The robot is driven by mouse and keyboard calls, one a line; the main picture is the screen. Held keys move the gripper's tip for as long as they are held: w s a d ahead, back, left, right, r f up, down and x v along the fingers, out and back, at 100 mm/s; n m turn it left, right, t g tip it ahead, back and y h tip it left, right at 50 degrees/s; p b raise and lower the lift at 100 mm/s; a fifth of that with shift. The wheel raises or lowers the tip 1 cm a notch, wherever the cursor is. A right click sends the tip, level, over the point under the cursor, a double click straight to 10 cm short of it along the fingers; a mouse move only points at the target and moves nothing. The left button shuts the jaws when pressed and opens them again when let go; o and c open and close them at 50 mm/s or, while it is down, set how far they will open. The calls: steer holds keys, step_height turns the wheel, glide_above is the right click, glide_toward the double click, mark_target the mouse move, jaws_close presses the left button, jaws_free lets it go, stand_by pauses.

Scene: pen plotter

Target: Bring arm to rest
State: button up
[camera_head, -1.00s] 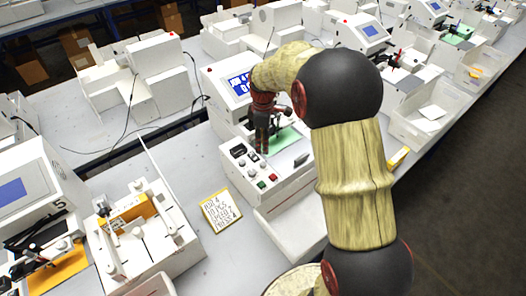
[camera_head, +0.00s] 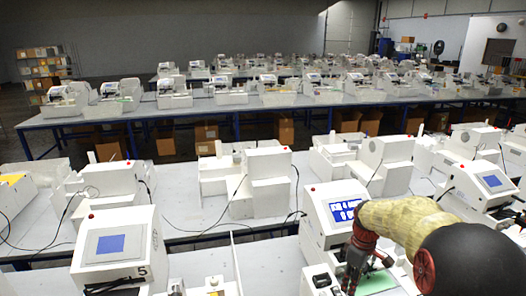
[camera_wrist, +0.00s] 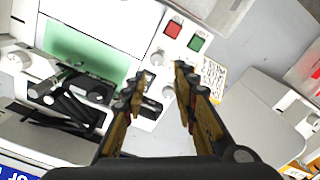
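My arm reaches in from the lower right of the head view. My gripper (camera_head: 352,270) hangs in front of the pen plotter (camera_head: 316,236) with the lit blue screen (camera_head: 345,210). In the wrist view my gripper (camera_wrist: 160,80) is open, its two fingers apart with nothing between them. Beyond the fingertips lies the plotter's white panel, with a red button (camera_wrist: 173,28), a green button (camera_wrist: 196,42) and several knobs. A green sheet (camera_wrist: 85,48) and the dark pen carriage (camera_wrist: 78,90) are to the left. Contact with the panel cannot be told.
A note card (camera_wrist: 212,78) lies beside the panel, near the right finger. Another machine (camera_head: 112,250) stands to the left, and a thin upright panel (camera_head: 237,264) stands between. More machines fill the bench behind. A white tray (camera_wrist: 255,115) is at the right.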

steer(key=s+a+r+m+t+b, duration=0.2)
steer(key=s+a+r+b, duration=0.1)
steer(key=s, duration=0.6)
steer(key=s+a+r+m+t+b, duration=0.2)
steer(key=s+a+m+b, duration=0.1)
steer(key=s, duration=0.6)
steer(key=s+a+r+m+t+b, duration=0.1)
steer(key=s+a+r+m+b, duration=0.2)
steer(key=s, duration=0.6)
steer(key=shift+s+a+r+t+b, duration=0.3)
steer(key=shift+a+t, duration=0.1)
steer(key=shift+a, duration=0.85)
stand_by(4.0)
